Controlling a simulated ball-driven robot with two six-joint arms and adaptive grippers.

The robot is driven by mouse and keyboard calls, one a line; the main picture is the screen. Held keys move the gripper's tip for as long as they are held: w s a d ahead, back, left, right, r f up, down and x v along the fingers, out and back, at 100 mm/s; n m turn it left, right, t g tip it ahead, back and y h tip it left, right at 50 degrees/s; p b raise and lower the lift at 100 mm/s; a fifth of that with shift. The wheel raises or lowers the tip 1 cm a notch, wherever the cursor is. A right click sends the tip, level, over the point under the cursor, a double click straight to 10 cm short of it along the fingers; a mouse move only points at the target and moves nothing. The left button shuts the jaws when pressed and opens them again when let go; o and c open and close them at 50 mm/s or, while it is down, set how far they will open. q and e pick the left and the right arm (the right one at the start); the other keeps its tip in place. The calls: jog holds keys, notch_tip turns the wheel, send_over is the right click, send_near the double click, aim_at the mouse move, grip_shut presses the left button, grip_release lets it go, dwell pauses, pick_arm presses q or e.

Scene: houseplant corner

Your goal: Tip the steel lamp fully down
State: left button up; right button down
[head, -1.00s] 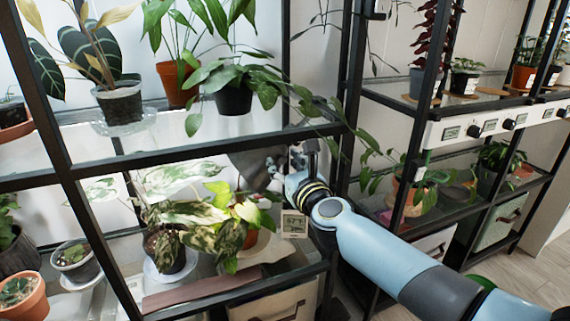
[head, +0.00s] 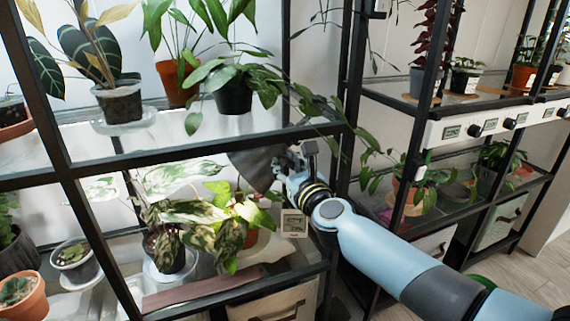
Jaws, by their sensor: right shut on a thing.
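The steel lamp (head: 255,169) is a dark grey cone-shaped shade under the middle shelf of the left rack, above the variegated plants. It is tilted, with its lower edge slanting down toward the plants. My right gripper (head: 283,165) reaches in from the right and is shut on the lamp at the shade's right side. The fingertips are small and partly merge with the shade, so the exact grip spot is hard to see. The lamp's mount is hidden behind the shelf bar and leaves. My left gripper is not in view.
Variegated plants (head: 178,212) stand just below the lamp. A trailing plant (head: 236,97) hangs over the shelf bar above my gripper. A black rack post (head: 350,130) stands close behind my right wrist. A small display tag (head: 294,224) hangs below the wrist.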

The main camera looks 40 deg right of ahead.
jog(key=shift+s+d+f+n+b, duration=0.2)
jog(key=shift+d+f+n, duration=0.4)
jog(key=shift+n, duration=0.55)
jog(key=shift+s+d+f+n+b, duration=0.1)
jog(key=shift+d+f+n+b, duration=0.25)
jog(key=shift+d+n, duration=0.6)
jog(key=shift+s+d+f+n+b, duration=0.15)
jog(key=shift+d+f+n, duration=0.3)
jog(key=shift+n, duration=0.95)
jog(key=shift+f, duration=0.1)
jog(key=c, duration=1.2)
grip_release()
jog(key=shift+o, duration=0.2)
jog(key=v, duration=1.2)
jog(key=shift+a, duration=0.15)
